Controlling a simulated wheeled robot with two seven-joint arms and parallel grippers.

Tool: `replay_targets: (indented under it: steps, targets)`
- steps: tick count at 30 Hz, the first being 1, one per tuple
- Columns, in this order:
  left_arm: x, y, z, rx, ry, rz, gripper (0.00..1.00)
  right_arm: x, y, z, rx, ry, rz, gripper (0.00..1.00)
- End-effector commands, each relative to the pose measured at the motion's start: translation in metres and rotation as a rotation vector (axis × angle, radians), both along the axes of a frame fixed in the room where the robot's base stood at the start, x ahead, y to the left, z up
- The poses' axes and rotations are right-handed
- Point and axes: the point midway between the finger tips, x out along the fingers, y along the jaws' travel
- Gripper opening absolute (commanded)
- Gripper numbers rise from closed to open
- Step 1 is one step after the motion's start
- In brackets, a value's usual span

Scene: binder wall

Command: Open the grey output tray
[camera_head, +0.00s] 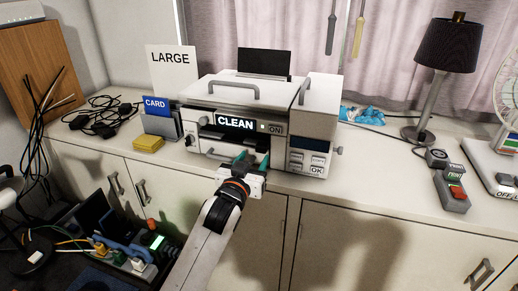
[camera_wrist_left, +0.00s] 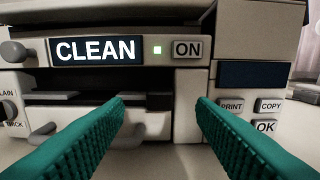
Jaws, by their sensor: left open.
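The white machine (camera_head: 232,92) stands on the counter with a lit CLEAN display (camera_head: 235,123), which also shows in the left wrist view (camera_wrist_left: 95,50). Below the display is a dark slot (camera_wrist_left: 75,85) with grey strips along it; I cannot tell for certain which part is the grey output tray. A light grey bar handle (camera_head: 222,155) sits on the lower front, partly hidden behind my fingers in the wrist view (camera_wrist_left: 42,136). My left gripper (camera_head: 252,160) is open and empty, its green fingers (camera_wrist_left: 160,106) spread just in front of the slot. My right gripper is out of view.
Right of the slot are an ON button (camera_wrist_left: 187,49) and PRINT, COPY and OK keys (camera_head: 308,168). A blue CARD holder (camera_head: 156,106) and yellow pad (camera_head: 148,144) stand left. A lamp (camera_head: 445,50) and button boxes (camera_head: 452,190) stand right.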

Motion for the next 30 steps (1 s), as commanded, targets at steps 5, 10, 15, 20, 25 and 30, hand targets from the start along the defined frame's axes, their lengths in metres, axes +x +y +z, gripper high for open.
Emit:
replay_targets:
  steps: [5, 10, 15, 20, 25, 30]
  targets:
    - [0.030, -0.010, 0.001, 0.001, 0.001, 0.001, 0.51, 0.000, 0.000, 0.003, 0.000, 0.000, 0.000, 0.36]
    - [0.047, -0.015, 0.000, 0.000, 0.000, 0.001, 0.51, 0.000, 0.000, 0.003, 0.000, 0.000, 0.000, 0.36]
    - [0.054, -0.017, 0.000, 0.000, 0.001, 0.001, 0.51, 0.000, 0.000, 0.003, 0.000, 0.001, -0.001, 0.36]
    - [0.055, -0.017, 0.000, 0.000, 0.000, 0.001, 0.51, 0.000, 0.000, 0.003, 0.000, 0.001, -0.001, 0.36]
    - [0.054, -0.018, 0.000, 0.000, 0.000, 0.000, 0.41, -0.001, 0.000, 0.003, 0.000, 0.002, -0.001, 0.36]
    - [0.054, -0.017, -0.001, 0.000, 0.000, 0.000, 0.13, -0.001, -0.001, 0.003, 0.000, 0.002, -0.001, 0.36]
